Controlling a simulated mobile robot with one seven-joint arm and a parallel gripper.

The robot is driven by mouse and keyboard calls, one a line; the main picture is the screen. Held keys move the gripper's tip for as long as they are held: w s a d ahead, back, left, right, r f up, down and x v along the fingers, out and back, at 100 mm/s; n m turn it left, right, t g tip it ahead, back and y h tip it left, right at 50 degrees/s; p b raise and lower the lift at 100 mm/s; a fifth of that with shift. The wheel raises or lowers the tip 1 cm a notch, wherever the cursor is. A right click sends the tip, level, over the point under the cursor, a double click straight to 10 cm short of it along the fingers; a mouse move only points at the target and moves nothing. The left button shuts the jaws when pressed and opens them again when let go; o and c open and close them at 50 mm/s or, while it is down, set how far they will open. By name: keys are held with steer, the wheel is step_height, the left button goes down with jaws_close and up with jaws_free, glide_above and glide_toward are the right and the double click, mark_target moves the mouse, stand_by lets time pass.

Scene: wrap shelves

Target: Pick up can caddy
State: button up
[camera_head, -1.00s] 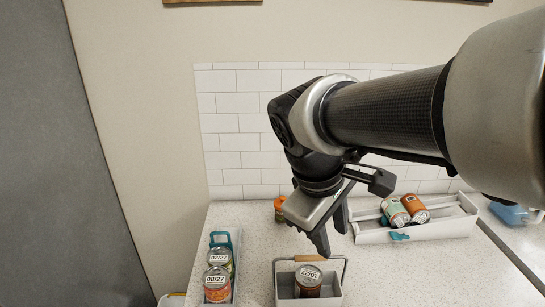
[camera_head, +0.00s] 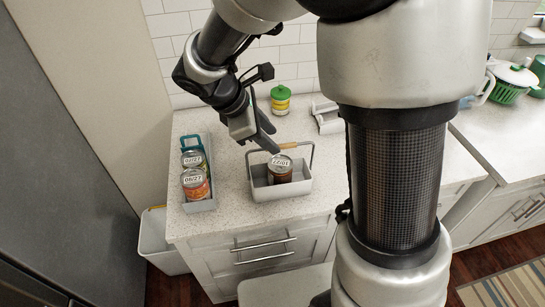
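A light grey caddy (camera_head: 296,190) with a raised hoop handle (camera_head: 311,155) stands on the counter and holds one dark-labelled can (camera_head: 280,169). The pictures do not show which one the task means. My gripper (camera_head: 267,136) points down over the back of the single-can caddy, near its handle. Its fingers look apart with nothing between them; contact with the handle cannot be told.
A green-lidded jar (camera_head: 281,100) stands behind the gripper. A white tray (camera_head: 326,117) is partly hidden by my arm. A green colander (camera_head: 510,86) sits far right. A white bin (camera_head: 157,245) stands on the floor left of the cabinet. Counter behind the narrow caddy is clear.

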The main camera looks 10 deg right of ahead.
mark_target(280, 145)
steer(key=shift+x, duration=3.45)
steer(key=shift+w+r, duration=0.1)
steer(key=shift+w, duration=0.05)
jaws_close()
